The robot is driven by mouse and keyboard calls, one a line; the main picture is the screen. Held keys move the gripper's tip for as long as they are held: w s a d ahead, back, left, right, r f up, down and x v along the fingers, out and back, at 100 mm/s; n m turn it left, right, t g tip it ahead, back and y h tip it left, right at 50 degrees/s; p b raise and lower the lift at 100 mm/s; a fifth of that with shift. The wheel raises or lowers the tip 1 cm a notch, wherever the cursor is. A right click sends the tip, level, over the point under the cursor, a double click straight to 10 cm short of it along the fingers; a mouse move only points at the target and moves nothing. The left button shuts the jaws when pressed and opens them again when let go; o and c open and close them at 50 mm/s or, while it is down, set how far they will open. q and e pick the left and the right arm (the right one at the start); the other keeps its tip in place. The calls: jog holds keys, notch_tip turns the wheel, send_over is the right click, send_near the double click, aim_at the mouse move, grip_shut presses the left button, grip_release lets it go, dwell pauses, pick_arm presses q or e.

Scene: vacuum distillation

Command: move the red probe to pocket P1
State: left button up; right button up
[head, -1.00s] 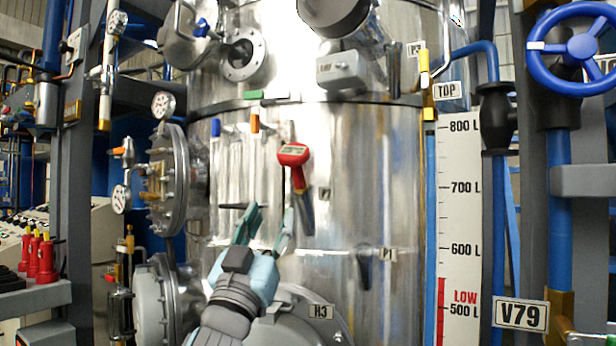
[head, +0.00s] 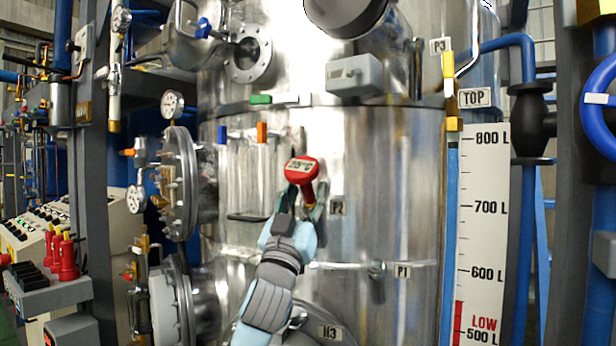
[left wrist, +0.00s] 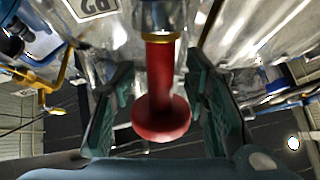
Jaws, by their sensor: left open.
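The red probe (head: 301,170), with a round red head and small display, stands at the pocket by the P2 label (head: 337,208) on the steel vessel. My left gripper (head: 302,208) is open, with its teal fingers around the probe just below the head. In the left wrist view the probe's red stem and head (left wrist: 162,100) lie between the two open fingers (left wrist: 160,112), with a visible gap on each side. My right gripper is not in view.
A flanged manway (head: 178,185) with gauges juts out at the vessel's left. A level scale (head: 483,220) and blue pipes stand to the right. A rack with red-handled items (head: 67,257) is at far left. The vessel front around P1 looks clear.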

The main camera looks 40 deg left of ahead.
aim_at(296, 180)
pick_arm(q)
jog(key=shift+s, duration=0.2)
jog(key=shift+c, duration=0.3)
jog(key=shift+w, duration=0.1)
grip_shut()
jog(key=shift+s+d+r+p, duration=0.3)
jog(key=shift+s+r+p, duration=0.4)
jog(key=shift+r, duration=0.3)
jog(key=shift+s+d+r+p, duration=0.3)
jog(key=shift+s+r+p, duration=0.15)
jog(key=shift+s+r, duration=0.45)
jog(key=shift+w+r, duration=0.1)
jog(key=s+r+p, duration=0.1)
jog(key=r, duration=0.1)
jog(key=s+d+r+p, duration=0.1)
jog(key=s, duration=0.1)
jog(key=shift+d+r, duration=0.1)
jog(key=shift+r, duration=0.25)
jog(key=shift+s, duration=0.1)
